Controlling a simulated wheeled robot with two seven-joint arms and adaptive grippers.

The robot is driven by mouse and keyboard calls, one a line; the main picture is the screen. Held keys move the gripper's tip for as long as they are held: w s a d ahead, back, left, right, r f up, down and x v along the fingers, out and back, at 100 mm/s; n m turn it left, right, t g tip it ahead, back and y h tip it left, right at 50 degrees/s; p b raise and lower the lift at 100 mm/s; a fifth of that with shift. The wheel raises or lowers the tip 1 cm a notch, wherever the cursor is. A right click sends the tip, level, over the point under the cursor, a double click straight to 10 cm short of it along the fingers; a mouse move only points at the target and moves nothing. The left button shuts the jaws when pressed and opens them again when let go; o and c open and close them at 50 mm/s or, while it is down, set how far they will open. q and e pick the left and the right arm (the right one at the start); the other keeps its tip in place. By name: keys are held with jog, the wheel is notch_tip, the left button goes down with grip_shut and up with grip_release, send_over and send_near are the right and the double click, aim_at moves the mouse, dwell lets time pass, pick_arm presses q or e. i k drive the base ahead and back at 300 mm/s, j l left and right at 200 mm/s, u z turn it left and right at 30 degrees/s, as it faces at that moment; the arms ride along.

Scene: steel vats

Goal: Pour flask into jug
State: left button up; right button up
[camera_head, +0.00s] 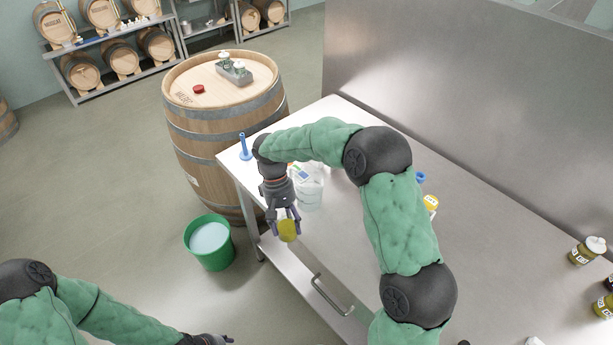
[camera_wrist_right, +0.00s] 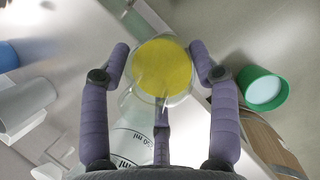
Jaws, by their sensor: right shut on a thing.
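In the right wrist view the flask (camera_wrist_right: 162,66) is a round yellow disc with a clear rim, between the purple fingers of the right gripper (camera_wrist_right: 160,62). A whitish translucent jug (camera_head: 311,194) stands on the table just right of the gripper, partly hidden by my right arm. In the wrist view, clear walls marked in ml show below the flask; whose they are is unclear. My left gripper (camera_head: 208,340) is cut off at the bottom edge.
The steel table (camera_head: 330,262) has a blue stand (camera_head: 244,148) at its far left corner and a yellow-labelled bottle (camera_head: 431,203) behind my arm. Jars (camera_head: 586,250) stand at the right. A green bucket (camera_head: 209,243) and a barrel (camera_head: 215,135) stand left.

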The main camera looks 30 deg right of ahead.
aim_at(308, 182)
jog(key=i+j, duration=1.45)
jog(key=i, duration=0.15)
jog(key=i+j+z, duration=0.1)
jog(key=z, duration=0.35)
jog(key=i+j+z, duration=0.1)
jog(key=z, duration=1.45)
